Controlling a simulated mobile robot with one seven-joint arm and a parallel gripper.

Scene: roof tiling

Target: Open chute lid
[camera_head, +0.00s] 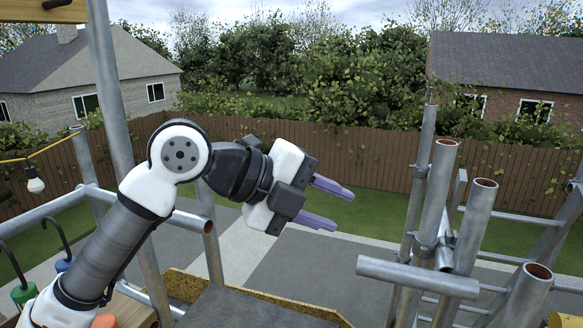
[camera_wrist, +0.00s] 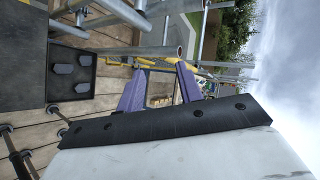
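My gripper (camera_head: 341,209) is raised in the middle of the head view and points right. Its two purple fingers are apart with nothing between them. They also show apart in the wrist view (camera_wrist: 160,72). A flat dark grey panel (camera_head: 245,308) with chipboard edges lies below my gripper at the bottom of the head view, clear of the fingers. I cannot tell whether it is the chute lid. No part that is clearly the chute lid or its handle shows in either view.
Grey scaffold tubes (camera_head: 474,225) stand upright and cross at the right. Another tall tube (camera_head: 112,90) stands at the left, near my arm. A bulb (camera_head: 36,185) hangs at the far left. The wrist view shows a wooden plank deck (camera_wrist: 110,85) and a dark tray of grey pieces (camera_wrist: 70,75).

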